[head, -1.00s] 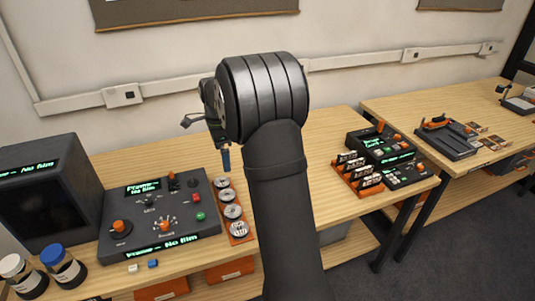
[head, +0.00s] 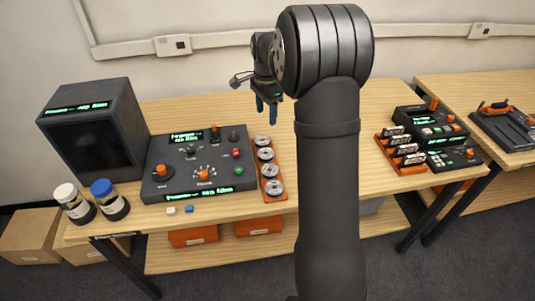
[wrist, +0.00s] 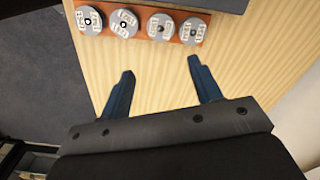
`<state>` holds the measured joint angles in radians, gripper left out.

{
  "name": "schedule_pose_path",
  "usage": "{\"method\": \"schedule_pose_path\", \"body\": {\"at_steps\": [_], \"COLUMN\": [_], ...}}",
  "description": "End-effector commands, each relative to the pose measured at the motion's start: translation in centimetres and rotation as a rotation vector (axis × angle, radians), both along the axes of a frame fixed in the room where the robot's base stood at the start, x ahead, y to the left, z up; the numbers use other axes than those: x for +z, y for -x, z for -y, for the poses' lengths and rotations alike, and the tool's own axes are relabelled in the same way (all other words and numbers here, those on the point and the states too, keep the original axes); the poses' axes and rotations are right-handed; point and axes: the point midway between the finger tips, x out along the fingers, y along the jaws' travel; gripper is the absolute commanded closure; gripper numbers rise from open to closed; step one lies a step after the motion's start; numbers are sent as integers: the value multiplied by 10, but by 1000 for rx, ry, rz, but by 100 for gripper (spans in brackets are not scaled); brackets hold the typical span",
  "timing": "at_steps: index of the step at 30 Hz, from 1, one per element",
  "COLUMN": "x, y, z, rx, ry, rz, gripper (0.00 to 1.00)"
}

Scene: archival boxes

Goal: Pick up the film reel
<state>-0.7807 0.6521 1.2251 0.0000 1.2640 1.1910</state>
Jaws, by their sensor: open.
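Several grey film reels lie in a row on an orange tray (head: 281,194) beside the control panel. In the head view I see one reel at the front end (head: 274,188) and one at the back end (head: 263,141). In the wrist view the row runs along the top, with a reel at each end (wrist: 89,21) (wrist: 192,30). Which reel the task means cannot be told. My gripper (wrist: 160,80) is open and empty, its blue fingers spread above bare table, apart from the reels.
A dark control panel (head: 160,178) stands left of the tray, with a black monitor box (head: 95,130) farther left. Two capped jars (head: 110,200) stand at the front left. Card racks (head: 405,155) stand to the right. Bare wooden table lies right of the tray.

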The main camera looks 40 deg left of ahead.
Motion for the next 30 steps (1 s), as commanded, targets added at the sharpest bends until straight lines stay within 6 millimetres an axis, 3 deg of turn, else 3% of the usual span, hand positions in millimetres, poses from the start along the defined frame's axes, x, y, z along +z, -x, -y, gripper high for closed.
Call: {"method": "schedule_pose_path", "body": {"at_steps": [9, 15, 23, 30], "x": [0, 0, -9, -58], "y": [3, 4, 4, 4], "z": [2, 3, 4, 4], "rx": [657, 974, 1110, 1109], "ry": [0, 0, 1, 1], "rz": [0, 0, -3, -6], "gripper": [42, 42, 42, 42]}}
